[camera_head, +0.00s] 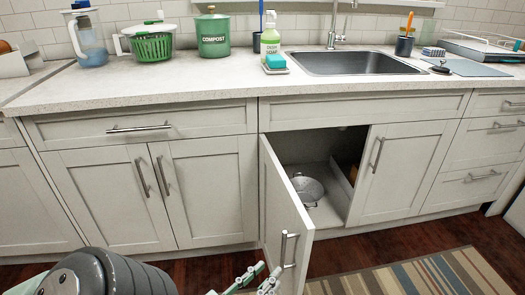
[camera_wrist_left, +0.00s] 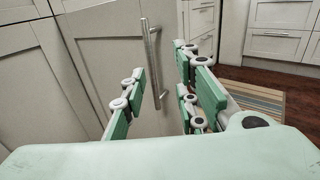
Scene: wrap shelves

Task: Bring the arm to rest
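My left gripper (camera_head: 258,277) shows at the bottom of the head view, beside the handle (camera_head: 287,249) of the open cabinet door (camera_head: 276,205). In the left wrist view the green-padded fingers of this gripper (camera_wrist_left: 157,84) are spread apart with nothing held. The door's bar handle (camera_wrist_left: 151,58) shows beyond the gap between them. I cannot tell the exact distance to it. My grey left arm (camera_head: 105,275) enters at the lower left of the head view. The right arm and gripper are not in view.
A metal pot (camera_head: 308,188) stands inside the open cabinet. The countertop (camera_head: 180,82) holds a salad spinner (camera_head: 151,43), a compost bin (camera_head: 212,36) and a soap bottle (camera_head: 270,38) beside the sink (camera_head: 350,63). A striped rug (camera_head: 420,278) lies on the floor at right.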

